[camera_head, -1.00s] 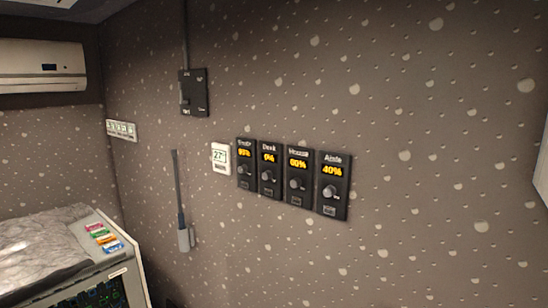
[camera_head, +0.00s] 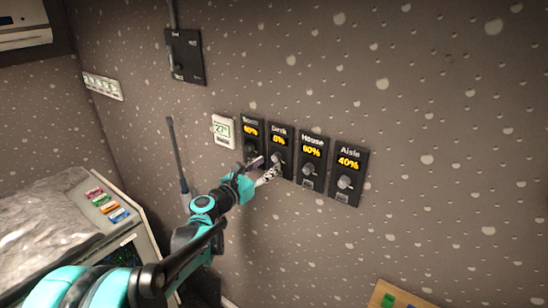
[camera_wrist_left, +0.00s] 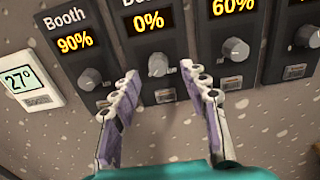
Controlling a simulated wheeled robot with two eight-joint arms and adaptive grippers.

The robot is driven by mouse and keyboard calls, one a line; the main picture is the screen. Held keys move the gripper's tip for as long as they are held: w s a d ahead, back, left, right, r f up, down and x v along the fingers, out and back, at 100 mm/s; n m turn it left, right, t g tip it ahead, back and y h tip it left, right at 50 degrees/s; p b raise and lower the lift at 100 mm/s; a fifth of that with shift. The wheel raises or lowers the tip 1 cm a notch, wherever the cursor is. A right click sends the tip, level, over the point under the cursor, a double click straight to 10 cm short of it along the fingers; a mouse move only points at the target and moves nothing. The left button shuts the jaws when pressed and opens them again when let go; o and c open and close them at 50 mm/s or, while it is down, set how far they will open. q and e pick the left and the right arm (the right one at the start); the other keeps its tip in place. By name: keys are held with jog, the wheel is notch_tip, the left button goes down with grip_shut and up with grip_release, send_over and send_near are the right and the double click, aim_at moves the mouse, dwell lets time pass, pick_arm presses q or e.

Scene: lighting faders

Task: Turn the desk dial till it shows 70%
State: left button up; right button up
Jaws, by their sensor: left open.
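The desk dial panel (camera_head: 281,140) is the second of the black dimmer panels on the wall. Its display reads 0% in the left wrist view (camera_wrist_left: 149,20). Its grey knob (camera_wrist_left: 158,65) sits beyond and between my fingertips there. My left gripper (camera_head: 268,170) reaches the panels in the head view, and it also shows in the left wrist view (camera_wrist_left: 158,75). It is open, with one finger on each side of the knob. I cannot tell whether either finger touches it. My right gripper is not in view.
The Booth panel (camera_wrist_left: 75,45) at 90% is on the left. The House panel (camera_head: 312,160) at 60% and the Aisle panel (camera_head: 348,175) at 40% are on the right. A thermostat (camera_head: 223,130) is left of Booth. A console (camera_head: 120,220) stands lower left.

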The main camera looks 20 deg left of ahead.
aim_at(274, 159)
pick_arm(q)
jog(key=x, duration=0.3)
jog(key=shift+w+a+f, duration=0.1)
jog(key=shift+w+a, duration=0.05)
jog(key=shift+a, duration=0.05)
jog(key=shift+w+d, duration=0.2)
jog(key=shift+w, duration=0.25)
jog(key=shift+s+d, duration=0.1)
grip_shut()
